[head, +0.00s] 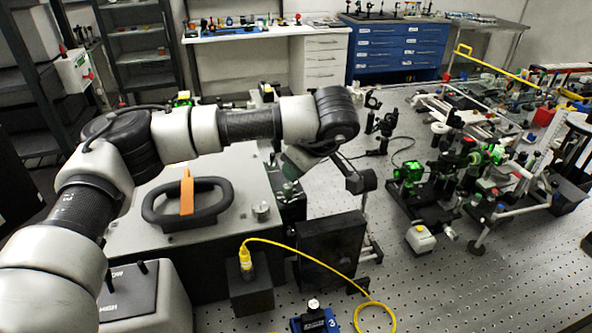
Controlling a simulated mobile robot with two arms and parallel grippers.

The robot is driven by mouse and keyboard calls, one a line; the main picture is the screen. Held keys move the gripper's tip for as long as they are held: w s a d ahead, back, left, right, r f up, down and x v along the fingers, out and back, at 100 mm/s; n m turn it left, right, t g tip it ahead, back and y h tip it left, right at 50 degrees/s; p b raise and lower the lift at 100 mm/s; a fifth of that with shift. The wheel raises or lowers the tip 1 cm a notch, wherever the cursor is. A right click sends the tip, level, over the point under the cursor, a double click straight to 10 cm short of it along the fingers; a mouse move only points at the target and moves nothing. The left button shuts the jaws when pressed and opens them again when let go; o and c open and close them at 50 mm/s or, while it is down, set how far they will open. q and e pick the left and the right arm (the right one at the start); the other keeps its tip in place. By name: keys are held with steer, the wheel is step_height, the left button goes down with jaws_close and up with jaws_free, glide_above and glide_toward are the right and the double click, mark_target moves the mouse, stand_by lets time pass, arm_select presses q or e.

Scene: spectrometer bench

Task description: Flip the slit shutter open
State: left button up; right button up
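A grey-topped box (135,233), likely the spectrometer, stands at the left with black sides. I cannot clearly make out the slit shutter; the box's right side is dark and partly covered by my arm. My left arm reaches across above the box, its wrist bent down. My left gripper (292,166) is at the box's right edge, its fingers too small and hidden to read. My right gripper is out of view.
A black upright panel (331,248) stands right of the box. A yellow cable (300,246) runs from a black block (251,293) to the perforated bench (450,295). Green-lit optics (408,172) crowd the right. A blue-based device (314,320) sits at the front.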

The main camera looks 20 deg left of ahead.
arm_select(q)
steer(key=b+v, duration=0.1)
steer(key=v, duration=0.7)
steer(key=shift+s+d+r, duration=0.15)
steer(key=shift+d+r, duration=0.05)
steer(key=shift+r, duration=0.15)
